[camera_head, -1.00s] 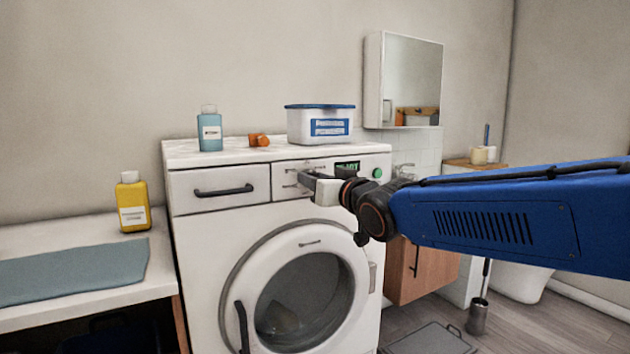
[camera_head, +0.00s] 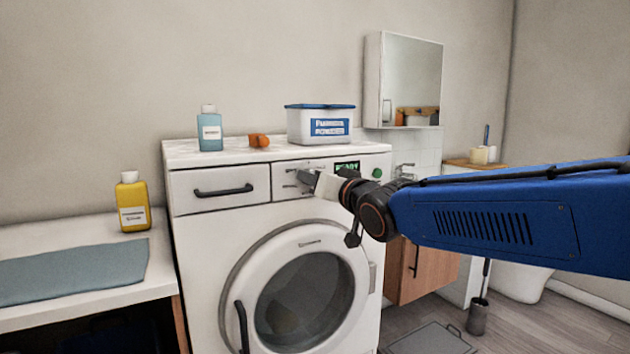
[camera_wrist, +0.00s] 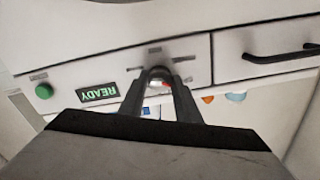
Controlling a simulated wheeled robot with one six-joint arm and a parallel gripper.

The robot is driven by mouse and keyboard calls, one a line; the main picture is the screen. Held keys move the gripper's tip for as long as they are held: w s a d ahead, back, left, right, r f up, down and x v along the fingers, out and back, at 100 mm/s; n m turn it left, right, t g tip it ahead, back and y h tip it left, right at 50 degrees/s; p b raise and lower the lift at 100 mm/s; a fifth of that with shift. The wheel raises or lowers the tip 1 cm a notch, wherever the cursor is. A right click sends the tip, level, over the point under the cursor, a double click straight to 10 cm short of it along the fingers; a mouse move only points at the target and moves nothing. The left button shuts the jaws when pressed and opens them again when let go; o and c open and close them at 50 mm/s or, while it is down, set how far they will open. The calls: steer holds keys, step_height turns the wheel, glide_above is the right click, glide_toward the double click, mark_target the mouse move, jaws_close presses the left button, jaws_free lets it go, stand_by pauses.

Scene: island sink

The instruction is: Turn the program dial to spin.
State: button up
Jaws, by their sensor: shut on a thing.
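The white washing machine (camera_head: 210,265) stands in the middle of the head view. Its program dial (camera_wrist: 158,71) is on the front panel, with small label marks around it that are too small to read. My gripper (camera_wrist: 158,82) is shut on the dial, one dark finger on each side. A small red mark shows between the fingers. In the head view my gripper (camera_head: 306,178) reaches the panel from the right and hides the dial. The display (camera_wrist: 99,94) reads READY, upside down in the wrist view. A green button (camera_wrist: 44,91) is beside it.
A detergent drawer with a dark handle (camera_head: 223,190) is left of the dial. A blue bottle (camera_head: 209,131), an orange item (camera_head: 259,141) and a powder box (camera_head: 320,125) stand on top. The round door (camera_head: 305,295) is shut below. A yellow bottle (camera_head: 132,205) stands on the left counter.

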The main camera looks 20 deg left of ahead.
steer(key=o, duration=1.1)
steer(key=shift+c, duration=0.2)
steer(key=v, duration=1.7)
steer(key=shift+s, duration=0.2)
steer(key=shift+d, duration=0.15)
steer(key=w+d+f+m+h, duration=0.15)
steer(key=d+f+h, duration=0.5)
steer(key=d, duration=0.65)
steer(key=d+f+m+h, duration=0.3)
steer(key=d+f, duration=0.6)
steer(key=d, duration=0.3)
steer(key=s+d+f+m+g+h, duration=0.1)
steer(key=s+d+f+g+h, duration=0.3)
steer(key=s+d+f, duration=1.2)
steer(key=s+f+g, duration=0.1)
steer(key=s+g, duration=0.1)
steer(key=s, duration=0.1)
steer(key=shift+s+d+g, duration=0.3)
steer(key=shift+s+g, duration=0.05)
steer(key=shift+g, duration=0.05)
